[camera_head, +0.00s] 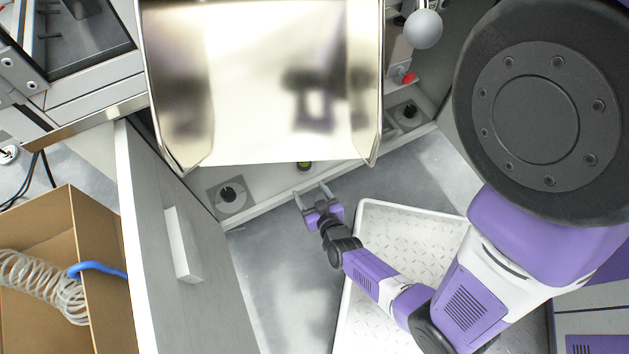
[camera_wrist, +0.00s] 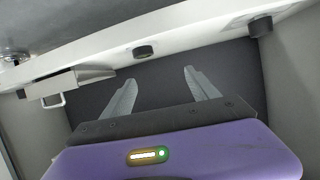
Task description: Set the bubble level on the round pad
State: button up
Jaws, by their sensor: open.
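My gripper (camera_head: 312,192) is open and empty, just in front of the pale ledge under the shiny metal hood. Its two grey fingers also show apart in the wrist view (camera_wrist: 157,86), with nothing between them. A small round yellow-green thing with a dark rim, which may be the bubble level (camera_head: 304,166), sits on the ledge, partly hidden by the hood's lower edge. It lies a little beyond my fingertips. I cannot make out the bubble level in the wrist view. I cannot tell for sure which surface is the round pad.
The shiny hood (camera_head: 265,90) overhangs the ledge. Grey plates with black knobs sit at the left (camera_head: 229,194) and right (camera_head: 408,114). A white ribbed tray (camera_head: 375,215) lies below my arm. An open cardboard box (camera_head: 100,255) holds a coiled hose. Grey floor (camera_head: 280,270) is clear.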

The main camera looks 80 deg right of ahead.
jog(key=a+r+n+t+y, duration=0.25)
jog(key=a+r, duration=0.35)
jog(key=a, duration=0.3)
jog(key=s+a+r+n+t+y, duration=0.1)
jog(key=a+r, duration=0.3)
jog(key=r, duration=0.6)
jog(key=s+a+r+n+t+y, duration=0.2)
jog(key=s+a+r+n+y, duration=0.1)
jog(key=r, duration=0.8)
jog(key=s+a+r+n+t+y, duration=0.1)
jog(key=a+r+n+y, duration=0.3)
jog(key=r, duration=0.6)
jog(key=shift+s+a+r, duration=0.3)
jog(key=shift+s+a, duration=0.35)
jog(key=shift+a, duration=0.35)
jog(key=shift+n+y, duration=0.25)
